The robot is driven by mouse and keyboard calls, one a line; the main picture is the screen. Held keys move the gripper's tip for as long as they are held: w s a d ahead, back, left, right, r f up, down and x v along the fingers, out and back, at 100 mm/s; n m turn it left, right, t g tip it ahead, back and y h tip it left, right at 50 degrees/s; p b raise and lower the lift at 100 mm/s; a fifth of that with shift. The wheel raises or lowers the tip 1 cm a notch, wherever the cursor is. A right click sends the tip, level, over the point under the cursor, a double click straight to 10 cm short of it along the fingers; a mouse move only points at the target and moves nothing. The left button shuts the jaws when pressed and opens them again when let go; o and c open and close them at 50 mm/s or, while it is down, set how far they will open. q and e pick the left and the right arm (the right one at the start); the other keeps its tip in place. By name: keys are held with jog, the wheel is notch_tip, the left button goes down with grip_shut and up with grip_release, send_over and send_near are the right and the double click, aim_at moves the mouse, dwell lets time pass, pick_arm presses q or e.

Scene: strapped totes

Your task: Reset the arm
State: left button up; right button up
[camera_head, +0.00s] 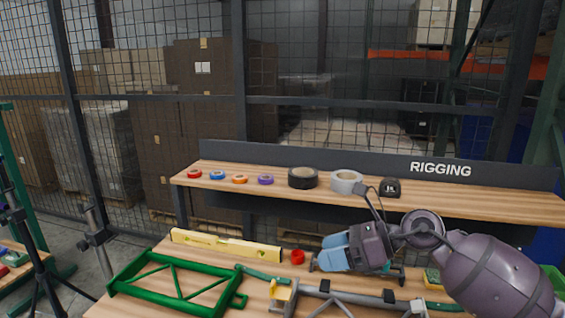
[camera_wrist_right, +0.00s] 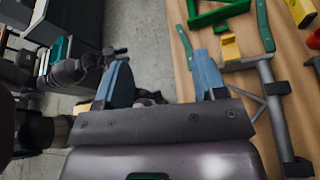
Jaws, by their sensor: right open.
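My right gripper (camera_head: 338,253) hangs over the workbench (camera_head: 190,258) in the head view, its blue fingers pointing left. In the right wrist view its two blue fingers (camera_wrist_right: 163,75) are spread with nothing between them; the floor and the bench edge show beyond. A grey metal frame (camera_head: 340,300) with yellow and green parts lies on the bench, below the gripper in the head view. Part of what looks like my left arm (camera_wrist_right: 75,72) shows in the right wrist view, partly hidden by a right finger; its jaw state is unclear.
The raised shelf (camera_head: 430,207) carries several tape rolls and a black tape measure (camera_head: 390,188). A mesh fence stands behind.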

jog(key=s+d+f+n+t+h, duration=0.4)
jog(key=d+n+t+h, duration=0.35)
jog(key=n, duration=0.95)
jog(key=s+d+f+n+t+h, duration=0.3)
jog(key=d+f+n+t+h, duration=0.35)
jog(key=n, duration=1.05)
jog(key=s+d+f+m+g, duration=0.2)
jog(key=s+f+m+g, duration=0.4)
jog(key=s, duration=0.7)
jog(key=s+d+f+m+g, duration=0.2)
jog(key=s+f+m+g, duration=0.4)
jog(key=s, duration=0.7)
pick_arm(q)
jog(key=f+b, duration=0.1)
jog(key=b, duration=0.1)
jog(key=f+b, duration=0.3)
jog(key=f, duration=0.1)
jog(key=shift+s+d+f+b, duration=0.15)
jog(key=shift+s+f+b, duration=0.1)
jog(key=shift+b, duration=0.15)
pick_arm(e)
jog(key=w+f+n+t, duration=0.1)
jog(key=w+f+t, duration=0.2)
jog(key=f, duration=0.5)
jog(key=w+f+n+t, duration=0.1)
jog(key=w+f+t, duration=0.2)
jog(key=f, duration=0.6)
jog(key=shift+w+t, duration=0.4)
jog(key=shift+w, duration=0.65)
